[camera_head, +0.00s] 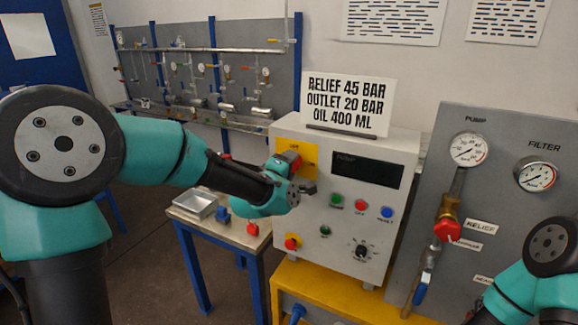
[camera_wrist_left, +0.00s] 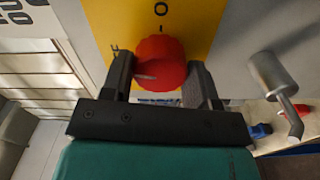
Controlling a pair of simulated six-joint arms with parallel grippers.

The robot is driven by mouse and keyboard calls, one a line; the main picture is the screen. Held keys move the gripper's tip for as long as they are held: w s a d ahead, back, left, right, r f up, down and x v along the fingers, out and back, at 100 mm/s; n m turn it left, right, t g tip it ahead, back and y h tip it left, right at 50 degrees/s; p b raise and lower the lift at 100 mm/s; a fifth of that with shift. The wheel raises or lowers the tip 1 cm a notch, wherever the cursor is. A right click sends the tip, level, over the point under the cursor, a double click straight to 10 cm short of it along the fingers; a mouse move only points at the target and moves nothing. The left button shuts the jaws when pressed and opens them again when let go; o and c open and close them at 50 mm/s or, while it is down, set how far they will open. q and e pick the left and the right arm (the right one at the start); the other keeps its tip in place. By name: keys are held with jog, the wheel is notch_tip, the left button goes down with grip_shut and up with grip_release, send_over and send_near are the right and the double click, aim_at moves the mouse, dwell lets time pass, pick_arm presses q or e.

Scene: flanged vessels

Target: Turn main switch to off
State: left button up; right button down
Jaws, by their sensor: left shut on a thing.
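The main switch is a red rotary knob (camera_wrist_left: 162,62) on a yellow plate (camera_wrist_left: 208,20), which sits at the upper left of the grey control box (camera_head: 318,235). In the head view the knob (camera_head: 292,158) is partly hidden by my left wrist and gripper. My left gripper (camera_wrist_left: 159,64) is shut on the red knob, one black finger on each side. A pale mark shows on the knob's edge nearest the gripper palm. A round mark and a short dash are printed on the plate. My right arm shows at the lower right, but its gripper is out of view.
A metal handle (camera_wrist_left: 275,85) juts out beside the plate. A gauge panel (camera_head: 500,135) stands right; a small table (camera_head: 215,230) stands left.

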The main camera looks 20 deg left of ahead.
pick_arm(q)
jog(key=shift+n, duration=0.9)
jog(key=o, duration=0.9)
jog(key=shift+s, duration=0.1)
jog(key=s+a, duration=0.1)
jog(key=s, duration=0.4)
jog(key=s+a, duration=0.1)
jog(key=s, duration=0.5)
jog(key=s+a, duration=0.1)
jog(key=s, duration=0.5)
jog(key=shift+a, duration=0.25)
jog(key=shift+w+f, duration=0.1)
